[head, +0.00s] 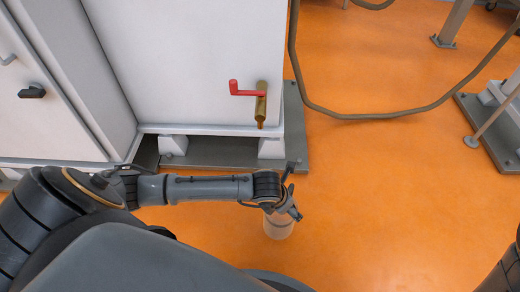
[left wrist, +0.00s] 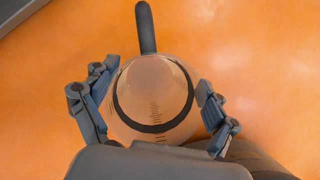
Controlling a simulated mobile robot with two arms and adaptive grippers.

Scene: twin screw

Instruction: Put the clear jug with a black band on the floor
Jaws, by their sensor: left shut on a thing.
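The clear jug with a black band (left wrist: 155,95) fills the middle of the left wrist view, seen from above, with its dark handle pointing to the top of the picture. My left gripper (left wrist: 158,112) has a finger on each side of the jug and is shut on it. In the head view the jug (head: 279,227) hangs below my left gripper (head: 284,203), over the orange floor (head: 370,200). Whether its base touches the floor cannot be told. My right gripper is out of view.
A white cabinet (head: 180,60) with a red-handled brass valve (head: 261,100) stands on a grey base plate (head: 220,152) behind my left arm. A brown hose (head: 375,115) loops over the floor at the back right. The floor right of the jug is clear.

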